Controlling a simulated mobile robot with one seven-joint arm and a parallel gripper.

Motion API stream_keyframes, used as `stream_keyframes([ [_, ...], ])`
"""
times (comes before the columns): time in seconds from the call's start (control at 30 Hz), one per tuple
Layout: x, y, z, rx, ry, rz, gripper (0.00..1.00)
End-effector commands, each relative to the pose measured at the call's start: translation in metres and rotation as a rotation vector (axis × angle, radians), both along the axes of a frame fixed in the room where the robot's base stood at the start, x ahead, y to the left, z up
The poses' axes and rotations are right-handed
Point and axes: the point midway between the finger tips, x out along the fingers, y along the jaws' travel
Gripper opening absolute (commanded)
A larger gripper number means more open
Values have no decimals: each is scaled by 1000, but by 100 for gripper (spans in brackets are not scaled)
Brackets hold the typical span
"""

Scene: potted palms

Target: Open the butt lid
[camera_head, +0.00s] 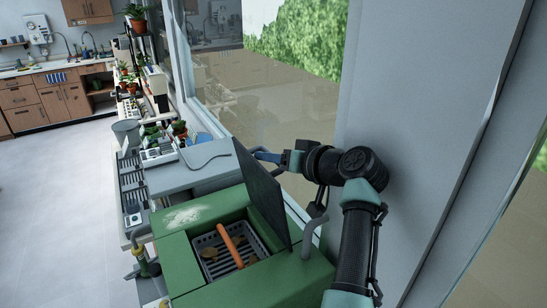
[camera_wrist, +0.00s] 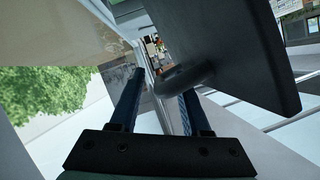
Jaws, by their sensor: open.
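The green butt (camera_head: 190,249) stands at the lower middle of the head view. Its dark flat lid (camera_head: 264,196) stands steeply raised along the right side of the opening. In the wrist view the lid (camera_wrist: 240,50) fills the upper right, with a rounded grey handle (camera_wrist: 187,77) on its face. My gripper (camera_head: 262,155) is at the lid's upper far edge, on the window side. In the wrist view my gripper (camera_wrist: 160,84) is open, its blue fingers apart, with the handle close to the right finger. I cannot tell whether they touch.
A grey basket (camera_head: 213,253) with an orange-handled tool (camera_head: 229,243) lies inside the butt. A grey bent pipe (camera_head: 315,230) rises at its right corner. A grey bench top (camera_head: 190,174) with pots lies behind. A wall and window stand close on the right; the floor at left is clear.

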Motion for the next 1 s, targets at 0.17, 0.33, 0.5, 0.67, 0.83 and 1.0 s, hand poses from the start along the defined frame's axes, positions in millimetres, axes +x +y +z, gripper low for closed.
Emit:
stream_keyframes([
  [0.17,-9,-11,3,0,-2,-3,47],
  [0.33,-27,-28,12,0,-4,-4,47],
  [0.5,-43,-42,20,1,-1,-3,47],
  [0.67,-50,-48,25,0,1,-1,47],
  [0.83,-51,-48,26,0,1,-1,47],
  [1.0,-51,-48,27,-2,-3,-5,47],
])
